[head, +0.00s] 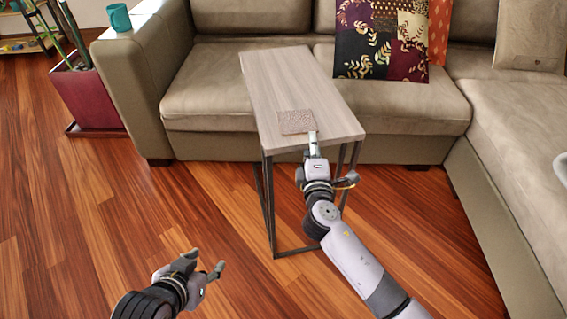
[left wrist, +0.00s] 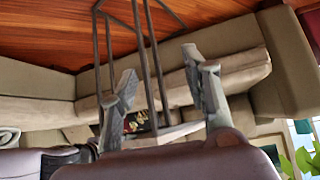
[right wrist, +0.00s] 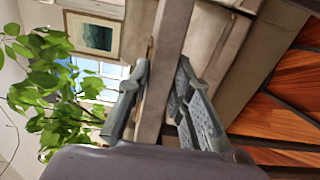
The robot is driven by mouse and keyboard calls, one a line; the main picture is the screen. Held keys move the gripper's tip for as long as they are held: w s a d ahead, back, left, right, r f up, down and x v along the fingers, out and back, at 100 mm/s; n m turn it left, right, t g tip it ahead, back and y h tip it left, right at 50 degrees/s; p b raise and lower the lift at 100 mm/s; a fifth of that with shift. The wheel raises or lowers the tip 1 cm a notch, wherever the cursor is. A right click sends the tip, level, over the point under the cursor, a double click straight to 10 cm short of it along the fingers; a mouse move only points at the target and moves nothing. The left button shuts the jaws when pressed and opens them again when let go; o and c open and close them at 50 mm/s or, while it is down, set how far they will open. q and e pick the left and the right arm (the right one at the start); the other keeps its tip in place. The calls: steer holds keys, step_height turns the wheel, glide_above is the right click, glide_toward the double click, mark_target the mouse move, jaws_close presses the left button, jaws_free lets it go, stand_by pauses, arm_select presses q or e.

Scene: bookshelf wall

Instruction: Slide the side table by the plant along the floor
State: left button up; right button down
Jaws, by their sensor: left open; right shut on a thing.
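The side table (head: 270,75) has a pale wood top and a thin dark metal frame. It stands on the wood floor in front of the sofa. My right gripper (head: 312,143) is shut on the near edge of its top. In the right wrist view the tabletop's edge (right wrist: 165,75) lies between the fingers. My left gripper (head: 206,263) is open and empty, low at the left front, apart from the table. The left wrist view shows the table's legs (left wrist: 152,60) beyond the open fingers. The plant's red pot (head: 88,98) stands left of the sofa; its leaves (right wrist: 45,85) show in the right wrist view.
A small brown textured piece (head: 297,122) lies on the tabletop near my right gripper. The sofa (head: 205,85) borders the table behind, and its right section (head: 515,130) runs forward. A teal mug (head: 119,17) sits on the sofa arm. Floor (head: 120,215) left of the table is clear.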

mark_target(320, 127)
steer(key=shift+w+d+r, duration=0.3)
steer(key=shift+w+d, duration=0.15)
steer(key=shift+w, duration=0.35)
steer(key=shift+w+d+f+b, duration=0.1)
steer(key=shift+w+d+b, duration=0.15)
steer(key=shift+w, duration=0.4)
steer(key=shift+w+d+b, duration=0.15)
steer(key=shift+w+b, duration=0.05)
steer(key=shift+w, duration=0.3)
steer(key=shift+w+d+b, duration=0.15)
steer(key=shift+w, duration=0.35)
arm_select(q)
steer(key=w+d+r+t+h, duration=0.1)
steer(key=w+d+r+t, duration=0.1)
steer(key=w+r+t, duration=0.2)
steer(key=shift+w+r, duration=0.55)
arm_select(e)
steer(key=shift+w+d, duration=0.1)
steer(key=shift+w, duration=0.3)
arm_select(q)
steer(key=shift+w, duration=0.1)
arm_select(e)
steer(key=shift+w, duration=0.1)
